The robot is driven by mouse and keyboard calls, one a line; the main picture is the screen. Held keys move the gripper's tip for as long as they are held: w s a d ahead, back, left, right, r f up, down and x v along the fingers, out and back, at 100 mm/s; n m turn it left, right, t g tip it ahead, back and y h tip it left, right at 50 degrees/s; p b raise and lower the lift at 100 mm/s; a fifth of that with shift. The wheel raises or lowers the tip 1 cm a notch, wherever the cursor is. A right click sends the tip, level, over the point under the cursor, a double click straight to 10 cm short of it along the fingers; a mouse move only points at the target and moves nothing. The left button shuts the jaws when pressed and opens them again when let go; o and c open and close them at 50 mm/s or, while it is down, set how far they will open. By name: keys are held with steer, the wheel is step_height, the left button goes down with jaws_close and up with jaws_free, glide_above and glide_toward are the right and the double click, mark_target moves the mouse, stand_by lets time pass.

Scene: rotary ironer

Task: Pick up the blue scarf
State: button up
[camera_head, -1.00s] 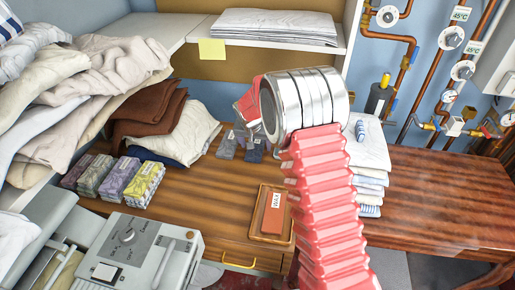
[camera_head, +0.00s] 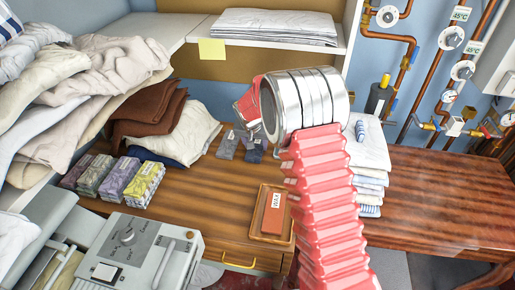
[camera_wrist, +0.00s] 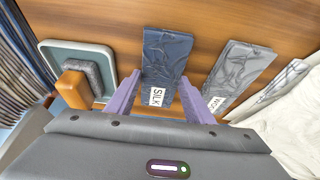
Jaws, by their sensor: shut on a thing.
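The blue scarf (camera_wrist: 168,55) is a dark navy folded piece with a white SILK tag, in the middle of the wrist view. It also shows in the head view (camera_head: 254,154) on the wooden top, partly hidden by my arm. My gripper (camera_wrist: 159,78) has its two purple fingers on either side of the scarf's near part, shut on it. I cannot tell whether the scarf is clear of the surface. The fingers are hidden in the head view.
A grey tagged scarf (camera_wrist: 236,75) lies just right of the blue one. A teal-rimmed tray (camera_wrist: 50,47) with a brown-handled thing is at left. A wax tray (camera_head: 262,239), patterned bundles (camera_head: 120,178) and white linen piles (camera_head: 368,155) surround the spot.

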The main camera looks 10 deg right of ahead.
steer(key=shift+r, duration=0.1)
step_height(320, 180, up, 10)
stand_by(0.6)
steer(key=shift+w, duration=0.1)
stand_by(0.7)
steer(key=n+y, duration=0.1)
steer(key=n, duration=0.3)
glide_toward(256, 147)
steer(key=shift+s+a+f, duration=0.2)
steer(key=shift+s+f, duration=0.05)
steer(key=shift+s, duration=0.35)
steer(key=shift+s+a+f, duration=0.2)
steer(key=shift+s+f, duration=0.1)
steer(key=shift+s, duration=0.35)
steer(key=s+d+r, duration=0.1)
steer(key=s+d, duration=0.1)
steer(key=s, duration=0.7)
steer(key=shift+s+r+y, duration=0.3)
steer(key=shift+s+y, duration=0.05)
steer(key=shift+y, duration=0.05)
